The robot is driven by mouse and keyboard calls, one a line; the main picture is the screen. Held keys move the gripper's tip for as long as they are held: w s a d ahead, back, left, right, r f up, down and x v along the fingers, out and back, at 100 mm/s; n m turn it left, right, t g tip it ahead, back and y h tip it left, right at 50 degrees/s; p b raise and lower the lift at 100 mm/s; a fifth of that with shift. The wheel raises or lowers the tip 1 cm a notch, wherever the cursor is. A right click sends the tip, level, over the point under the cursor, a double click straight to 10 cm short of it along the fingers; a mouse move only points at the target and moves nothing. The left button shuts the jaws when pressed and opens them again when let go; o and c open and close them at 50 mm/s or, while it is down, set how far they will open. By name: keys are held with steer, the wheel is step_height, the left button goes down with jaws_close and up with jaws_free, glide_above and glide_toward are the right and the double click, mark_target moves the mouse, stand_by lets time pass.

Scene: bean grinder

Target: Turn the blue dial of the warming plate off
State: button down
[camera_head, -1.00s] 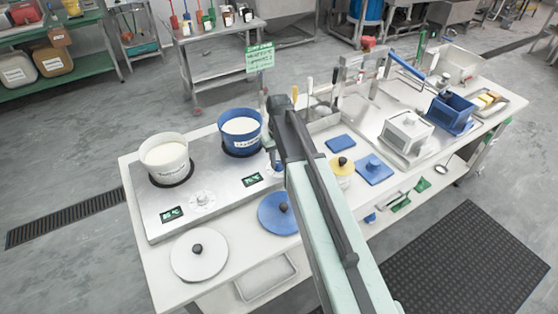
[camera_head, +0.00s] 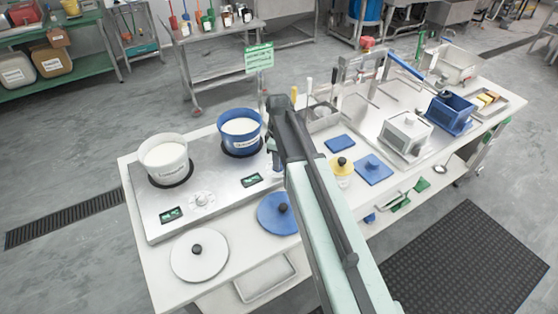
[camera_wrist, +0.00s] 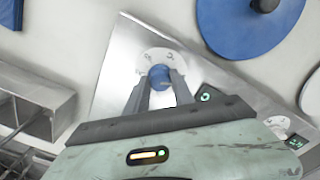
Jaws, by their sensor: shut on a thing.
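The warming plate (camera_head: 222,180) is a steel slab at the left end of the table. It has two small green displays and a white dial (camera_head: 202,200). In the wrist view the blue dial (camera_wrist: 159,77) sits on a round white scale on the plate (camera_wrist: 118,72). My gripper (camera_wrist: 160,84) is shut on the blue dial, one finger on each side. In the head view my arm hides the blue dial. A blue pot (camera_head: 240,134) and a white pot (camera_head: 164,163), each with pale contents, stand on the plate.
A blue lid (camera_head: 272,216) and a white lid (camera_head: 199,262) with black knobs lie in front of the plate. A green sign (camera_head: 259,57) stands behind it. A steel bin (camera_wrist: 35,105) shows beside the plate. A yellow-lidded jar (camera_head: 341,168) stands right of my arm.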

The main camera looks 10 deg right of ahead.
steer(key=shift+d+n, duration=0.1)
steer(key=shift+n, duration=0.4)
steer(key=c, duration=1.1)
jaws_free()
step_height(320, 180, up, 8)
steer(key=p, duration=0.8)
steer(key=shift+f, duration=0.1)
